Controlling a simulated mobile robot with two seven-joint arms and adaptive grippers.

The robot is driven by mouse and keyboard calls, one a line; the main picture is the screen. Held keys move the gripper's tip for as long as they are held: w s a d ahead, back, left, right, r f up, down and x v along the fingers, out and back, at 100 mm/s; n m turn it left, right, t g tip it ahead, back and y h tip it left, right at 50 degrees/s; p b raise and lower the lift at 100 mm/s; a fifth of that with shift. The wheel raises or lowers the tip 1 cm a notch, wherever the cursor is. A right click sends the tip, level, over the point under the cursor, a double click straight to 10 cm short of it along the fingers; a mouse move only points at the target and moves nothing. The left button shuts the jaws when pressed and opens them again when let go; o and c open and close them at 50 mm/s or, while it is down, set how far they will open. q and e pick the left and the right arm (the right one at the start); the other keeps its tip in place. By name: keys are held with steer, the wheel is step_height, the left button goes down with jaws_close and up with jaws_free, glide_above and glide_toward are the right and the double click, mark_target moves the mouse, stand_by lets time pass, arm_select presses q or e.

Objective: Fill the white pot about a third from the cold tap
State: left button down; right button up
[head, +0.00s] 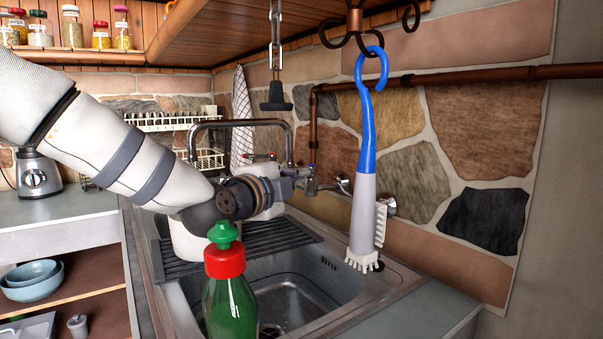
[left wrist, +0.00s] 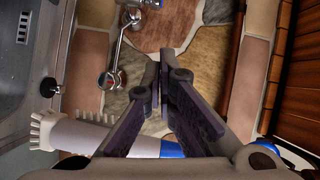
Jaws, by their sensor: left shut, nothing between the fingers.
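The white pot (head: 188,240) stands on the dark ribbed drainer left of the sink bowl, partly hidden behind my left arm and the green bottle. The tap's metal spout (head: 240,122) arches behind my arm. A blue-marked tap handle (head: 311,186) is on the wall side, just by my left gripper (head: 298,173). The gripper is shut and empty; I cannot tell whether it touches the handle. In the left wrist view my fingers (left wrist: 160,88) point at the stone wall, with a chrome tap part (left wrist: 110,79) beside them. The pot's inside is hidden. My right gripper is not in view.
A green bottle with a red cap (head: 224,262) stands in front of the sink. A blue-handled brush (head: 366,160) hangs from a hook right of the tap and also shows in the left wrist view (left wrist: 75,135). A dark plug-shaped weight (head: 276,97) hangs on a chain above.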

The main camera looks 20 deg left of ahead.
arm_select(q)
steer(key=w+a+f+b, duration=0.1)
steer(key=w+a+b, duration=0.1)
steer(key=w, duration=0.7)
steer(key=shift+a+f, duration=0.15)
steer(key=shift+a, duration=0.65)
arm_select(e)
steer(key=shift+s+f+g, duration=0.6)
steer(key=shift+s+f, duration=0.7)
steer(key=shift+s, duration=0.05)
arm_select(q)
steer(key=shift+w, duration=0.1)
